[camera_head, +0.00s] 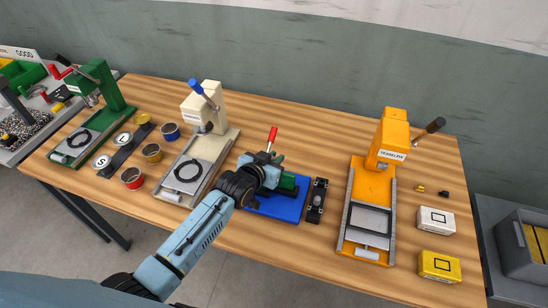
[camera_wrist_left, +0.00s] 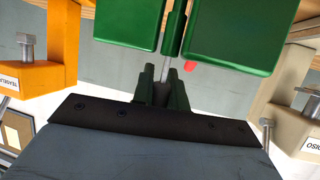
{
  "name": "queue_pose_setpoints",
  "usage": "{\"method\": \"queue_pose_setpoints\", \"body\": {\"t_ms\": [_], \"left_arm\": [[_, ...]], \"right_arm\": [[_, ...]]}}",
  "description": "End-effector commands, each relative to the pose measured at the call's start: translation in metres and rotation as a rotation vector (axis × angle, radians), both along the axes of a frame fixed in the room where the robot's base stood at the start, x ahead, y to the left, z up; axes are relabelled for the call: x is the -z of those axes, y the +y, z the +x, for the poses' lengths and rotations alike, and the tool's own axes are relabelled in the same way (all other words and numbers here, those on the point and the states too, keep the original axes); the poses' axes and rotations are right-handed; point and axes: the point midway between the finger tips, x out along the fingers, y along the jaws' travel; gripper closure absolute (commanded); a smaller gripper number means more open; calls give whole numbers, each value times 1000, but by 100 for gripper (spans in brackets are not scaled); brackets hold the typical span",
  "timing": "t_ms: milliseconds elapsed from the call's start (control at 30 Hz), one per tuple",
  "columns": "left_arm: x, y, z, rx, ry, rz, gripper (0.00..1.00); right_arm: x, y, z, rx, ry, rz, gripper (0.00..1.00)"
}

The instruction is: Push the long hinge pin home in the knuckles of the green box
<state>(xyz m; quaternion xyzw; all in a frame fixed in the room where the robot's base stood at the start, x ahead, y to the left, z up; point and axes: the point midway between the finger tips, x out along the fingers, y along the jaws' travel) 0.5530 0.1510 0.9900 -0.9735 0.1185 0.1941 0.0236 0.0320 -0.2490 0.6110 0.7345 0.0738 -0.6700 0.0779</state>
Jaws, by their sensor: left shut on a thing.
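The green box (camera_head: 288,185) sits on a blue base (camera_head: 288,207), partly hidden by my left gripper (camera_head: 270,166). In the left wrist view two green panels of the box (camera_wrist_left: 232,32) stand side by side with a narrow gap between them, where green knuckles (camera_wrist_left: 175,28) show. The long hinge pin (camera_wrist_left: 167,72), thin and grey, runs from this gap down to my left gripper (camera_wrist_left: 163,92). The gripper's green fingers are shut on the pin's near end. How deep the pin sits in the knuckles is hidden. My right gripper is in neither view.
A red handle (camera_head: 272,134) rises behind the gripper. A black fixture (camera_head: 316,201) stands right of the blue base. An orange press (camera_head: 372,182) is farther right, a cream press (camera_head: 208,125) to the left. Small tins (camera_head: 132,178) and boxes (camera_head: 440,266) lie farther out.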

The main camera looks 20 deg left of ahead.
Motion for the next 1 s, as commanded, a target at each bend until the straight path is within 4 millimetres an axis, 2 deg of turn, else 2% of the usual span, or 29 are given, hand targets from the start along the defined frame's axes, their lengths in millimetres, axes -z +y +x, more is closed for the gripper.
{"method": "queue_pose_setpoints", "body": {"t_ms": [167,200,400,767,1000], "left_arm": [[1,0,0,0,-1,0,100],[0,0,0,0,-2,0,84],[1,0,0,0,-1,0,60],[-1,1,-4,0,-1,0,60],[-13,8,-34,1,-1,-1,60]], "right_arm": [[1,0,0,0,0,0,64],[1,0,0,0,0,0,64],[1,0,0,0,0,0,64],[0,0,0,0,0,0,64],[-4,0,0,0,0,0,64]]}}
